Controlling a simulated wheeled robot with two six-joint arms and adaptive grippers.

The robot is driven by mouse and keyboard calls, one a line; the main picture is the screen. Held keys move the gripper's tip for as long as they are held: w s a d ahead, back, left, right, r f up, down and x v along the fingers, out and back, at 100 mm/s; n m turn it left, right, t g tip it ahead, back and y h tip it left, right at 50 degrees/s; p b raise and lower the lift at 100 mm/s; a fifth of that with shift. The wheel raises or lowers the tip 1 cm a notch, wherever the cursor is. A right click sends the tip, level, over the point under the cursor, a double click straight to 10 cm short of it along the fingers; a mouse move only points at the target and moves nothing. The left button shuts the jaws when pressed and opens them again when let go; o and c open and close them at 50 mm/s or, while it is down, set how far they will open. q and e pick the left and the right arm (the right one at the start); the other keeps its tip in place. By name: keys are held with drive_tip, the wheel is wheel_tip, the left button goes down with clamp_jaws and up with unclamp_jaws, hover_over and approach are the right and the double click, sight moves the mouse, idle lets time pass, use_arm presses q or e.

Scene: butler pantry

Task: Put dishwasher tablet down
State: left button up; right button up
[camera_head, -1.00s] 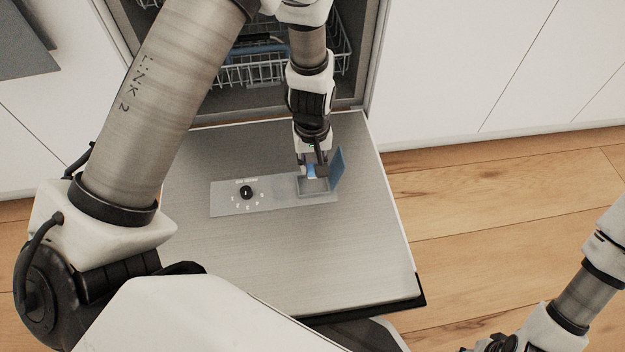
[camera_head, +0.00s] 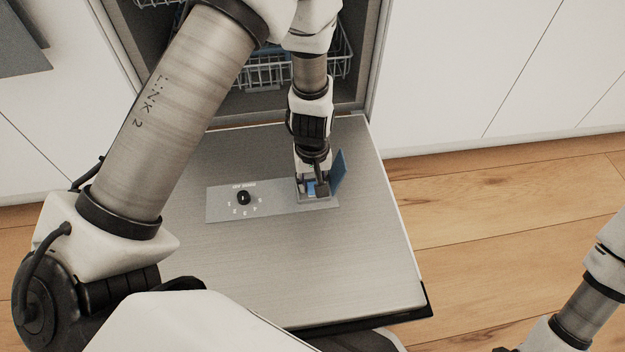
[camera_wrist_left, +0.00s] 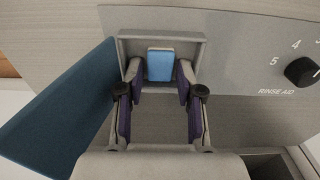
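The dishwasher tablet (camera_wrist_left: 160,65) is a small blue block with a pale top edge. It lies in the open grey dispenser compartment (camera_wrist_left: 193,40) of the dishwasher door, and also shows as a blue patch in the head view (camera_head: 311,189). My left gripper (camera_wrist_left: 160,75) is open, with its purple-padded fingers on either side of the tablet and a small gap at each side. In the head view the left gripper (camera_head: 312,188) reaches down into the compartment and partly hides it. My right gripper is out of view; only its arm shows at the lower right.
The blue dispenser lid (camera_head: 338,172) stands open right beside the gripper. A black dial (camera_head: 244,198) sits on the panel to the left. The lowered dishwasher door (camera_head: 350,260) is otherwise clear. A dish rack (camera_head: 265,75) is inside the dishwasher behind my arm.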

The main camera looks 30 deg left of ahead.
sight(312, 185)
use_arm(q)
wheel_tip(312, 185, up, 12)
drive_tip(key=p, duration=0.6)
drive_tip(key=shift+r, duration=0.15)
idle(0.6)
